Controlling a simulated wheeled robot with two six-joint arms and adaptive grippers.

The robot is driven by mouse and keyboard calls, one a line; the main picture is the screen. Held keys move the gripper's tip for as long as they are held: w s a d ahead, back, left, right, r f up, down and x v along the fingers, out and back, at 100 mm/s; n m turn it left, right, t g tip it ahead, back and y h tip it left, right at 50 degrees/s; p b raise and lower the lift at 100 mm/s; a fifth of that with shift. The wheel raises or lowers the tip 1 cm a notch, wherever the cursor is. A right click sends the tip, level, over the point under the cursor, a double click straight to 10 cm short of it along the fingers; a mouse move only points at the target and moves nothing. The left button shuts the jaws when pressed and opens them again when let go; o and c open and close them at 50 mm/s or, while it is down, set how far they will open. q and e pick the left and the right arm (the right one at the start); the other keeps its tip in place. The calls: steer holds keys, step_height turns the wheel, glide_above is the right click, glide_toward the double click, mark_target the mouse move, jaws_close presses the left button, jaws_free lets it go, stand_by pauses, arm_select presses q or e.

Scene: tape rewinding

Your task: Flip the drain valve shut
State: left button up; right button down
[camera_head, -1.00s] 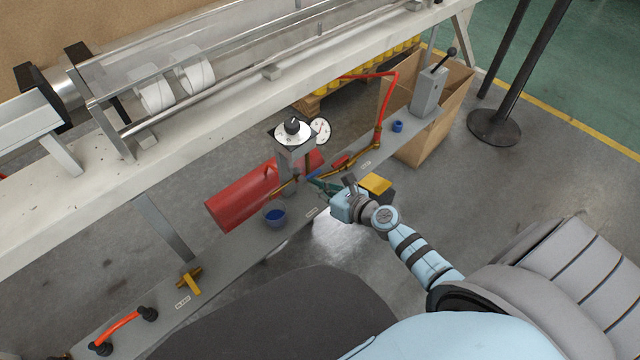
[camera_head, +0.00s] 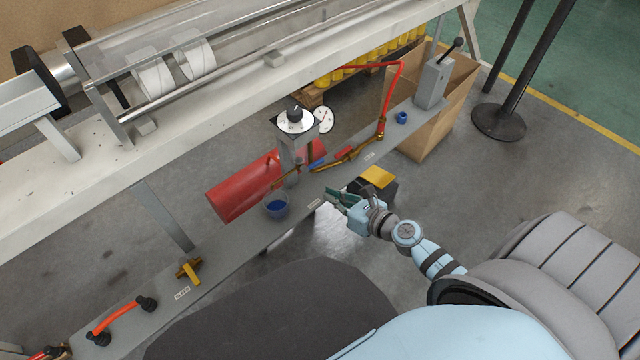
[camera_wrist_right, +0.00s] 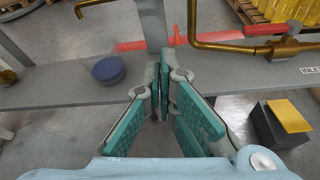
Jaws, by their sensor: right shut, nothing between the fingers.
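A brass drain spout (camera_head: 282,182) runs from the grey post to above a cup with blue contents (camera_head: 276,206); they also show in the wrist view as a spout (camera_wrist_right: 92,4) and cup (camera_wrist_right: 107,68). A small blue lever (camera_head: 316,163) lies beside the post, seemingly the drain valve's handle; its exact angle is too small to tell. My right gripper (camera_head: 332,193) is shut and empty at the near edge of the grey shelf, apart from the lever. The wrist view shows its green-padded fingers (camera_wrist_right: 166,82) together. My left gripper is out of view.
A brass inlet pipe (camera_wrist_right: 235,46) with a red lever (camera_head: 343,153) is right of the post. A red tank (camera_head: 240,188) lies behind the shelf (camera_head: 236,233). A black box with a yellow top (camera_head: 377,177) stands close to my gripper. A yellow valve (camera_head: 190,271) is at left.

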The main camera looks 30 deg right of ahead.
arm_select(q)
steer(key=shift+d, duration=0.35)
arm_select(e)
steer(key=v, duration=0.4)
